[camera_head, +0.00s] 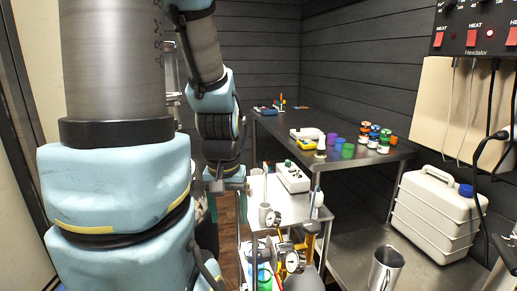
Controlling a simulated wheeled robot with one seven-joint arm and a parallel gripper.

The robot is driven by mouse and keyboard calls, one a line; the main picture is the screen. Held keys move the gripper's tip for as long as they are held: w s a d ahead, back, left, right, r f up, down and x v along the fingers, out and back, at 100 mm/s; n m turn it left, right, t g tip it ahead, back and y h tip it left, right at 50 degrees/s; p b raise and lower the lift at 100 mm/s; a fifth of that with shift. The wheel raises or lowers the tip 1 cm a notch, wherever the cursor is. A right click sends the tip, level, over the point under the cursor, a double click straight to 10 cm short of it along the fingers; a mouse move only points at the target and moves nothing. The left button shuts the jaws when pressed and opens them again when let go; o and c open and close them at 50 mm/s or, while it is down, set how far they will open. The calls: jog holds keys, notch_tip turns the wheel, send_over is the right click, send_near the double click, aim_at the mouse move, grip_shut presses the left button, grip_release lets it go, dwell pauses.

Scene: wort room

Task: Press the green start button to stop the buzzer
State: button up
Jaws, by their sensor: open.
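A white box-shaped device (292,177) lies on the white trolley top, with small dark and coloured details on its upper face. A second white and yellow device (307,139) with a small green spot sits on the near end of the metal table. Which of them carries the green start button is too small to tell. My gripper (226,188) hangs at the end of my arm, left of the trolley device and apart from it. Its fingers are small and partly hidden by my arm; it is open, and I see nothing held.
The metal table (345,138) bears several coloured jars. The white trolley (257,217) holds a cup and gauges. A white canister (437,212) and a metal jug (386,268) stand on a lower right surface. A control panel (478,25) hangs upper right. My arm blocks the left.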

grip_shut()
dwell(0.3)
dwell(1.0)
